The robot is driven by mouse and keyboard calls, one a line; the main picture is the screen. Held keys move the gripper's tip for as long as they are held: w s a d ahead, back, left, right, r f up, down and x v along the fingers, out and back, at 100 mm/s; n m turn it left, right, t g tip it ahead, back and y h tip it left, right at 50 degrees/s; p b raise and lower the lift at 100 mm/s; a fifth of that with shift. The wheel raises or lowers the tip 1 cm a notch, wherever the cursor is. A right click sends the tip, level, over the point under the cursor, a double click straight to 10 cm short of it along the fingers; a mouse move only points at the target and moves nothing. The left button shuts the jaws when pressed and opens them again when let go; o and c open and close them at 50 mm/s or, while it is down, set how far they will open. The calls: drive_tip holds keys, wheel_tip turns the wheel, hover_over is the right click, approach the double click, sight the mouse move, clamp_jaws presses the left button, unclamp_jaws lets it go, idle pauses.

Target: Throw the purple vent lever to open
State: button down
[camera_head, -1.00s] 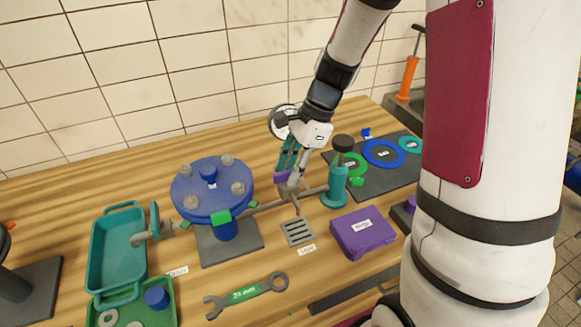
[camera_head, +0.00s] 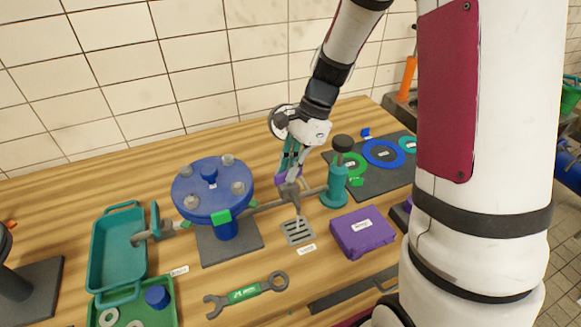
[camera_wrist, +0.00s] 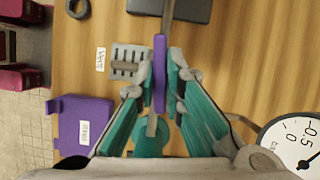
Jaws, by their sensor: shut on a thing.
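The purple vent lever (camera_wrist: 160,72) lies between my fingertips in the wrist view. In the head view a purple part of it (camera_head: 288,177) shows at the pipe between the blue flanged vessel and the teal pump, mostly hidden by my fingers. My gripper (camera_wrist: 160,85) is shut on the lever, one finger on each side; it also shows in the head view (camera_head: 290,180). The grey vent grate (camera_head: 297,231) with its label lies on the table just in front of the valve.
The blue flanged vessel (camera_head: 212,190) stands left of my gripper and the teal pump (camera_head: 337,185) stands close on its right. A pressure gauge (camera_wrist: 296,150) is near my wrist. A purple box (camera_head: 362,232) and a wrench (camera_head: 246,294) lie in front.

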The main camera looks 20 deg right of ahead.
drive_tip(key=n, duration=0.2)
drive_tip(key=n+g, duration=0.1)
drive_tip(key=n, duration=0.1)
drive_tip(key=shift+w+g+h, duration=0.15)
drive_tip(key=shift+g+h, duration=0.15)
drive_tip(key=n+g+h, duration=0.1)
drive_tip(key=n, duration=0.3)
drive_tip(key=shift+w, duration=0.1)
drive_tip(key=n+g+h, duration=0.1)
drive_tip(key=n, duration=0.3)
drive_tip(key=shift+a+n, duration=0.15)
drive_tip(key=shift+n, duration=0.15)
drive_tip(key=shift+a+n+h+p, duration=0.15)
drive_tip(key=shift+n+h, duration=0.3)
drive_tip(key=shift+n, duration=0.5)
drive_tip(key=shift+d+n+h+p, duration=0.15)
drive_tip(key=shift+n+h, duration=0.3)
drive_tip(key=shift+n, duration=0.5)
drive_tip(key=shift+a, duration=0.1)
drive_tip(key=c, duration=1.7)
unclamp_jaws()
drive_tip(key=shift+r, duration=0.1)
